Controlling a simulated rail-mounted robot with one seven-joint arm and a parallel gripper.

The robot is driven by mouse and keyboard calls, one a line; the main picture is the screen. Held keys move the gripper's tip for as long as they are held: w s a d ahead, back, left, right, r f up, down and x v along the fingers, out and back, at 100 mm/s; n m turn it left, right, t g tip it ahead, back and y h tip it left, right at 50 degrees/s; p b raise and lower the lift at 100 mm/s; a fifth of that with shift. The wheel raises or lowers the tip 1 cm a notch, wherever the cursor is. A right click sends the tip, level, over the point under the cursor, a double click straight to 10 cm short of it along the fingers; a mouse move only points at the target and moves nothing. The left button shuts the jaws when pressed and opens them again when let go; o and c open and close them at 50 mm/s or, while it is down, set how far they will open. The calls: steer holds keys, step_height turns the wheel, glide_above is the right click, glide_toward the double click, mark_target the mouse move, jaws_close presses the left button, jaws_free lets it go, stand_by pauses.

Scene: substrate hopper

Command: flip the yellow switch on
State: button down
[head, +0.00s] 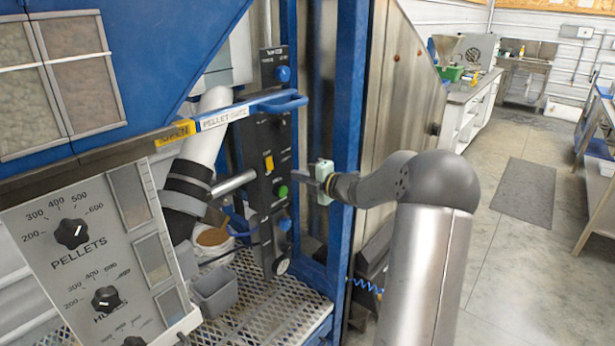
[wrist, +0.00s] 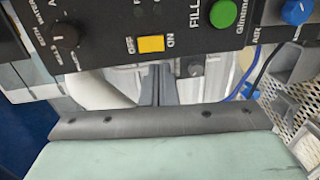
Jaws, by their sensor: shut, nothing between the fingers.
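The yellow switch (head: 268,163) sits on the black control panel (head: 265,215) in the head view. In the wrist view the yellow switch (wrist: 151,43) lies between the printed labels OFF at its left and ON at its right. My gripper (head: 299,178) points left toward the panel, a little right of and below the switch in the head view. In the wrist view my gripper (wrist: 161,72) has its fingers together and empty, with the tips just below the switch. I cannot tell whether they touch the panel. The switch's tilt is too small to read.
A green button (wrist: 223,13) and a blue knob (wrist: 296,11) are beside the switch on the panel. A blue post (head: 346,120) stands right by my gripper. A blue handle bar (head: 280,103) crosses above. A grey bin (head: 214,290) sits on the mesh platform below.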

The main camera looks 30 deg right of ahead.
mark_target(271, 168)
steer(key=p+x, duration=0.1)
steer(key=x, duration=0.7)
steer(key=shift+w+p, duration=0.25)
steer(key=shift+p, duration=0.05)
